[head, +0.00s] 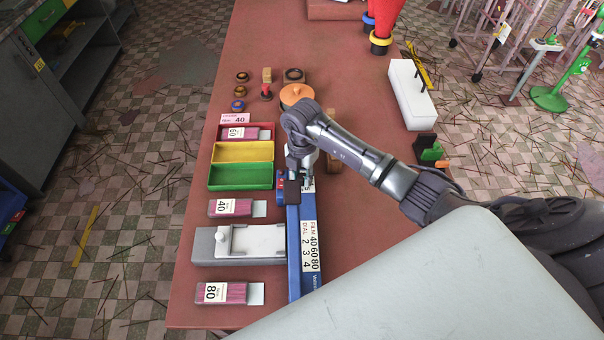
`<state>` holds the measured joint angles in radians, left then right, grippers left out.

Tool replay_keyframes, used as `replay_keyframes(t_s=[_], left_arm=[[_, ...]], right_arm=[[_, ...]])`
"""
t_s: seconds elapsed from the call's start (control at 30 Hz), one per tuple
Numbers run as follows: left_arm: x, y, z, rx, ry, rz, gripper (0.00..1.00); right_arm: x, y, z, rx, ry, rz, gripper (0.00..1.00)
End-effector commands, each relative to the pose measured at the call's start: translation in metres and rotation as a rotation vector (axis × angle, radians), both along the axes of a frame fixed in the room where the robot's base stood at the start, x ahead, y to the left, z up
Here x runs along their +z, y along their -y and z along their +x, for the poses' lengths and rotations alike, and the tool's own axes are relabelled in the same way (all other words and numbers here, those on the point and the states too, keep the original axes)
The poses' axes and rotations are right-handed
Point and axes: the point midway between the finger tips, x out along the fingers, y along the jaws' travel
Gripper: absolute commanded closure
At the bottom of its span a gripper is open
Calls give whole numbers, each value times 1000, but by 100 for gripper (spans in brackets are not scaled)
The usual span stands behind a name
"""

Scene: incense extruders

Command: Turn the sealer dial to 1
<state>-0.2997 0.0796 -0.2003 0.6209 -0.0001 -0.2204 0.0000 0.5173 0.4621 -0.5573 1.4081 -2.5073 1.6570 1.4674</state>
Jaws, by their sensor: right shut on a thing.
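The blue sealer (293,262) lies lengthwise on the red-brown table. A white label (309,246) on its top lists film 40, 60, 80 against dial 2, 3, 4. My right gripper (297,182) points down at the far end of the sealer and is shut on the dial there. The gripper hides the dial, so its setting cannot be read. A small blue and red part (281,186) shows just left of the gripper. My left gripper is out of view.
Left of the sealer are a grey block with a white plate (256,241), packs marked 40 (229,207), 80 (222,293) and 60 (238,133), and an open green and yellow box (240,177). An orange round lid (295,94) stands beyond; a white box (410,95) sits right.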

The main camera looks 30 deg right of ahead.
Motion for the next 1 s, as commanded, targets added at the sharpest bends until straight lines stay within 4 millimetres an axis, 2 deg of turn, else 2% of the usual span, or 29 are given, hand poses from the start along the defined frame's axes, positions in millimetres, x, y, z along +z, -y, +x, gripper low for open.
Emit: replay_keyframes(t_s=[0.23,0.43,1.0], left_arm=[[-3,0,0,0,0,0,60],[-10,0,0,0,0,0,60],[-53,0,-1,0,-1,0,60]], right_arm=[[0,1,0,27,0,-1,100],[-1,2,1,124,2,-3,100],[-3,1,2,641,4,-3,100]])
